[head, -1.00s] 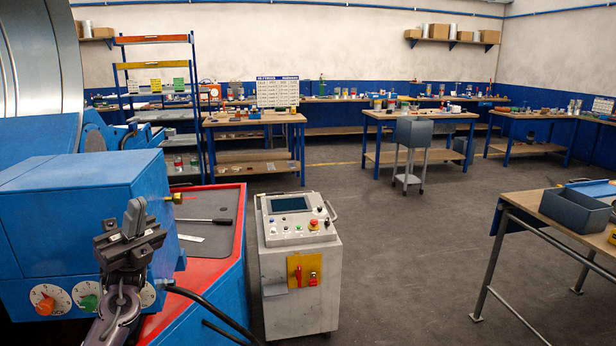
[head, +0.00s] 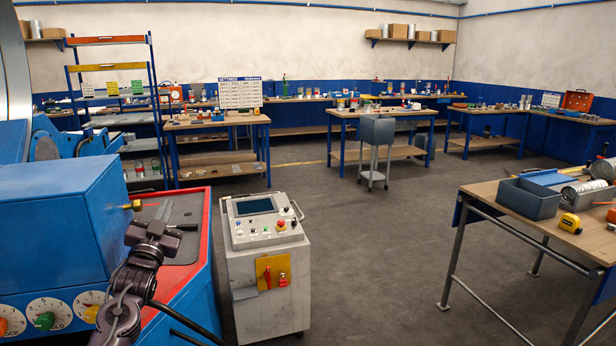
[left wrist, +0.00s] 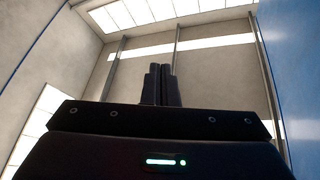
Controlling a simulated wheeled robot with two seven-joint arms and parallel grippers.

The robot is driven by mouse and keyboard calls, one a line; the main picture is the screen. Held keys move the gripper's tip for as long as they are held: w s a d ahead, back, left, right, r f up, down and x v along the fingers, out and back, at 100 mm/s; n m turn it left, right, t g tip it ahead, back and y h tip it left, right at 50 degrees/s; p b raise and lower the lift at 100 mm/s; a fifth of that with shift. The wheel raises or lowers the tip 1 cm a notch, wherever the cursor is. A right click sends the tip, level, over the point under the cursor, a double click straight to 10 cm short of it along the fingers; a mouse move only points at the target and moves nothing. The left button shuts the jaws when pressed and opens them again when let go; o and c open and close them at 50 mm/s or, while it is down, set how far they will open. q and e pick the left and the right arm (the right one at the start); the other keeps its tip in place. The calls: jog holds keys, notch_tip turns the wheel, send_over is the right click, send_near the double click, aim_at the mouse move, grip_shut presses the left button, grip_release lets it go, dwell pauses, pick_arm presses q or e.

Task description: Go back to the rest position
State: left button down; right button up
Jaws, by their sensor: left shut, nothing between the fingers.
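My left gripper (head: 163,212) is in the lower left of the head view, pointing up in front of the blue machine (head: 60,225) and its red-edged top. Its fingers are together and empty. In the left wrist view the closed fingers (left wrist: 161,85) point up towards the wall and ceiling, with nothing between them. My right gripper is in neither view.
A grey control cabinet (head: 265,265) with a screen and buttons stands right of my left arm. A workbench (head: 490,190) with a grey bin (head: 528,198) and a tape measure (head: 570,223) is at the right. The floor (head: 375,250) between them is clear.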

pick_arm(q)
notch_tip(320, 180, down, 25)
jog(key=s+n+g+y+b, duration=0.1)
jog(key=n+g+b, duration=0.1)
jog(key=g, duration=0.4)
jog(key=s+d+f+g+b, duration=0.15)
jog(key=s+f, duration=0.25)
jog(key=f, duration=0.5)
jog(key=s+f+g, duration=0.2)
jog(key=s+f, duration=0.3)
jog(key=f, duration=0.5)
jog(key=s+d+f+g+b, duration=0.15)
jog(key=s+f, duration=0.25)
jog(key=f, duration=0.5)
jog(key=s+d+f+g+b, duration=0.2)
jog(key=s+f+g, duration=0.1)
jog(key=s+f, duration=1.1)
jog(key=s+d+f+g+b, duration=0.1)
jog(key=s+f, duration=0.5)
jog(key=s, duration=0.6)
jog(key=s+d+f+g+b, duration=0.1)
jog(key=s+d+f+g, duration=0.1)
jog(key=s+f+g, duration=0.2)
jog(key=s+d+f+g+h+b, duration=0.1)
jog(key=s+f, duration=0.8)
jog(key=s, duration=1.2)
jog(key=shift+d+f+n+g, duration=0.2)
jog(key=shift+d+n+g, duration=0.2)
jog(key=shift+d+g, duration=0.25)
